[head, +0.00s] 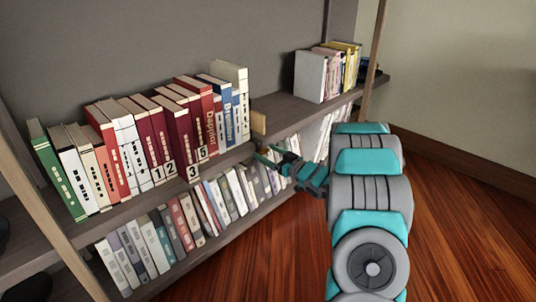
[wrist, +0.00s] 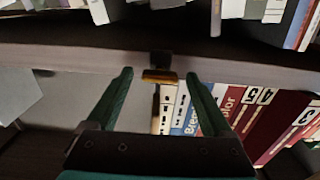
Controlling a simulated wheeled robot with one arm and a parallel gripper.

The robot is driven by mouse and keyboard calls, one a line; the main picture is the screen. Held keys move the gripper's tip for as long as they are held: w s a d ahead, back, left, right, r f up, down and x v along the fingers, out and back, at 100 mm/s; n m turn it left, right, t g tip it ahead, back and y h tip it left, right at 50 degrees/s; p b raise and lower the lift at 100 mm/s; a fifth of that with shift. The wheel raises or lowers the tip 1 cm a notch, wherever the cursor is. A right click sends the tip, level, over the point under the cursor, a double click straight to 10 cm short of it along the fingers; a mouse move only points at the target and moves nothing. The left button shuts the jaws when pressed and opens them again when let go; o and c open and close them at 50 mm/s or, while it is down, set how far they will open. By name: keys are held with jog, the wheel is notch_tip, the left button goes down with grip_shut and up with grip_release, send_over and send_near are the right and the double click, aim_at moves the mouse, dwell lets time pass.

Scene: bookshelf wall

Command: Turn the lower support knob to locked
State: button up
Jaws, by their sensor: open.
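My gripper (head: 269,155) is at the front edge of the middle shelf in the head view, beside the right end of the book row. In the wrist view, my gripper (wrist: 159,77) is open, with its two green fingers spread apart. A small yellow-brown piece (wrist: 160,76) on a dark mount sits at the shelf edge between the fingertips. It looks like the support knob, but I cannot tell its setting or whether a finger touches it. In the head view a tan block (head: 259,122) stands on the shelf just above my gripper.
Upright books (head: 140,140) fill the middle shelf (head: 282,112) to the left, several with number labels. More books (head: 190,220) stand on the lower shelf. A white book (head: 310,75) and others stand at the far right. The wooden floor (head: 455,220) at right is clear.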

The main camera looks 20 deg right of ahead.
grip_shut()
jog(key=shift+r, duration=0.1)
dwell(0.7)
